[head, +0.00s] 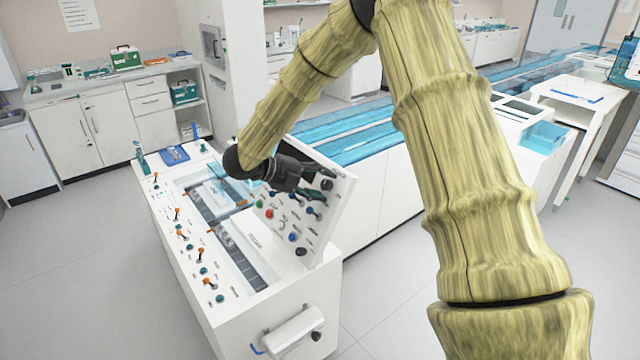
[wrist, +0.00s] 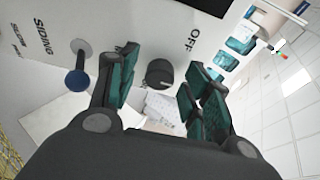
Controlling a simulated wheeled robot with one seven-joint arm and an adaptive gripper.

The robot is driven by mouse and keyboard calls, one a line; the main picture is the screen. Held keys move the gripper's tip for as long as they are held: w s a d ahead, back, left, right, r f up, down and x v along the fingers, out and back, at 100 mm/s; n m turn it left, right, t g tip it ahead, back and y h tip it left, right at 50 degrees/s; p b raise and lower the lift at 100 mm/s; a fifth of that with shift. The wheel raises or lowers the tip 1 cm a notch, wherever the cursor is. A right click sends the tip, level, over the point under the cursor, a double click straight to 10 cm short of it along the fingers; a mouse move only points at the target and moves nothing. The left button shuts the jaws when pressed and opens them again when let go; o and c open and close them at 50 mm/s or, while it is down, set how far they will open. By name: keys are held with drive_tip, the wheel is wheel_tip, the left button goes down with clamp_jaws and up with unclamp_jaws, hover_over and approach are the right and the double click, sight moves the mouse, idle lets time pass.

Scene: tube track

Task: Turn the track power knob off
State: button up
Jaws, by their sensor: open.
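The power knob (wrist: 160,73) is a dark round knob on the white control panel. In the wrist view it sits between the two teal-padded fingers of my gripper (wrist: 161,85), with gaps on both sides. The word OFF (wrist: 191,40) is printed on the panel above and right of it. I cannot tell which way the knob points. In the head view my gripper (head: 314,194) is in front of the upper part of the tilted panel (head: 322,232), and a dark knob (head: 327,185) shows beside the fingers. My gripper is open and holds nothing.
A blue-tipped lever (wrist: 77,79) by the SIDING label stands close to the left finger. Red, blue and green controls and a lower black knob (head: 301,252) are on the panel. The console (head: 215,300) carries several orange-tipped levers. A blue-topped track (head: 350,135) runs behind.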

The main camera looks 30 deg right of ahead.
drive_tip(key=v, duration=1.2)
drive_tip(key=shift+f, duration=0.1)
